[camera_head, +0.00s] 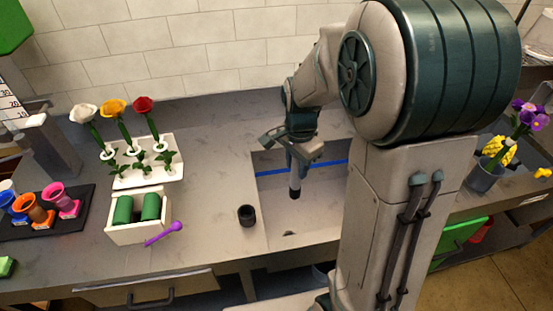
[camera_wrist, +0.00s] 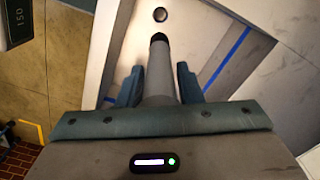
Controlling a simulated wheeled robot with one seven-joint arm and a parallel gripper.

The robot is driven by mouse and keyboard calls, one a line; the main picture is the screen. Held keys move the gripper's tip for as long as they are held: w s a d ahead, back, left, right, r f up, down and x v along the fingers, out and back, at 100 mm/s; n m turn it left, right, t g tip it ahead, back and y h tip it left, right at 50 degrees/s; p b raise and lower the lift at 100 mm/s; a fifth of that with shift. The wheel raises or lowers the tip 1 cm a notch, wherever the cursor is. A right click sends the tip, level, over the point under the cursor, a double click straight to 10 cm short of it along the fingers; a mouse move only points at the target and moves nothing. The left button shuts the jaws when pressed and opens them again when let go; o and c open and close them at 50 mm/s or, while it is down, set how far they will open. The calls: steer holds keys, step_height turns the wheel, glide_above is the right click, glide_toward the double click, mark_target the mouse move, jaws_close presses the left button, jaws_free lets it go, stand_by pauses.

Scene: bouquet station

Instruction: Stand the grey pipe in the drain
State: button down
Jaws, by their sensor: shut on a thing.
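The grey pipe (camera_head: 295,183) hangs upright below my gripper (camera_head: 293,152) over the sink basin (camera_head: 275,208) in the head view. My gripper is shut on the pipe. In the wrist view the pipe (camera_wrist: 159,70) runs between the two blue-grey fingers (camera_wrist: 160,86), and its far end points towards the drain. The drain (camera_wrist: 160,14) shows as a dark round hole in the pale basin floor, just beyond the pipe's end. In the head view the drain (camera_head: 289,233) is a small dark spot below and slightly left of the pipe's lower end. The pipe is apart from the drain.
A black cup (camera_head: 247,215) stands on the counter at the basin's left edge. Blue tape (camera_head: 272,172) marks the basin's back wall.

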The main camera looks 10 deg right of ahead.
mark_target(294, 174)
steer(key=shift+a+f+b, duration=0.15)
steer(key=shift+f+b, duration=0.55)
steer(key=shift+f, duration=0.2)
steer(key=shift+a+f+b, duration=0.15)
steer(key=shift+f+b, duration=0.5)
steer(key=shift+f, duration=0.2)
step_height(294, 174, down, 21)
steer(key=b, duration=1.6)
steer(key=shift+b, duration=0.3)
steer(key=shift+f, duration=0.15)
steer(key=shift+f+b, duration=0.55)
steer(key=shift+f, duration=0.5)
steer(key=shift+f+b, duration=0.55)
steer(key=shift+b, duration=0.05)
steer(key=shift+f, duration=0.1)
steer(key=c, duration=0.9)
jaws_free()
